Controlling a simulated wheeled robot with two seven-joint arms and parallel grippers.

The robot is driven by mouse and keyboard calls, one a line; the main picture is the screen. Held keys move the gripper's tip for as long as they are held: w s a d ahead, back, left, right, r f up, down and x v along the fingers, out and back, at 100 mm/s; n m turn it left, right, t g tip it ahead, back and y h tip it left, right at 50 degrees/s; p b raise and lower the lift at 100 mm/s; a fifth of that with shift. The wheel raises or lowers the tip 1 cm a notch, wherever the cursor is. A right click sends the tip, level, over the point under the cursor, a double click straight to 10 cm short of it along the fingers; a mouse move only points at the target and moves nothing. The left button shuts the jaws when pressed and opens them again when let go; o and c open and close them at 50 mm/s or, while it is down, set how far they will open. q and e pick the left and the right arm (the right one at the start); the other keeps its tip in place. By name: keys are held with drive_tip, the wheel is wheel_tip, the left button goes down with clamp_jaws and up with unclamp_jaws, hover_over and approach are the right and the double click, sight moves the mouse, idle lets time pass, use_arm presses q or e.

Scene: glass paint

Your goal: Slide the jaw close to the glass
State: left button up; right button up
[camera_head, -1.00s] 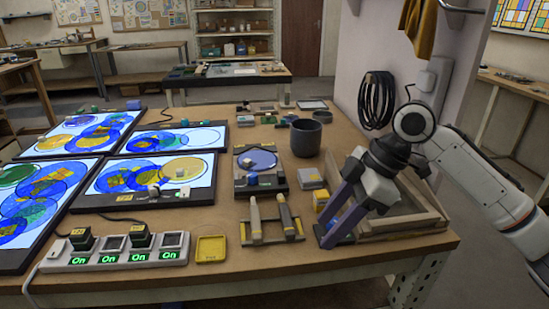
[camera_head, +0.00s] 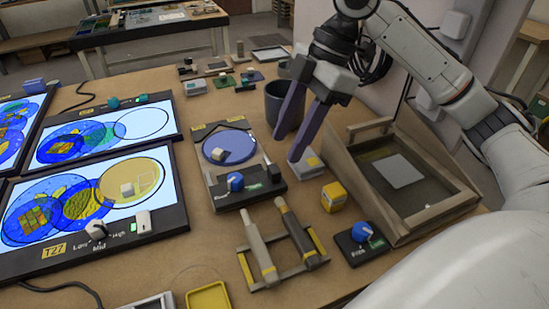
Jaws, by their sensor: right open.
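A round blue glass disc (camera_head: 228,147) lies on a dark plate fixture (camera_head: 207,178) in the middle of the table. A small pale block (camera_head: 219,154) sits on the disc. A blue knob (camera_head: 235,182) is at the fixture's front, and a dark upright piece with a pale tip (camera_head: 270,168) stands at its right edge. I cannot tell for certain which part is the jaw. My right gripper (camera_head: 289,147) is open and empty, its two long fingers pointing down just right of the fixture. My left gripper is not in view.
A dark cup (camera_head: 274,103) stands close behind my right gripper. A wooden-framed box (camera_head: 450,197), a yellow block (camera_head: 334,196) and a blue-knobbed box (camera_head: 362,233) are to the right. A rack with two pale-tipped tools (camera_head: 282,250) lies in front. Lit panels (camera_head: 165,190) fill the left.

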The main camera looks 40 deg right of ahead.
sight(275, 168)
drive_tip(key=x, duration=0.6)
drive_tip(key=shift+w+a+b, duration=0.1)
drive_tip(key=shift+b, duration=0.2)
clamp_jaws()
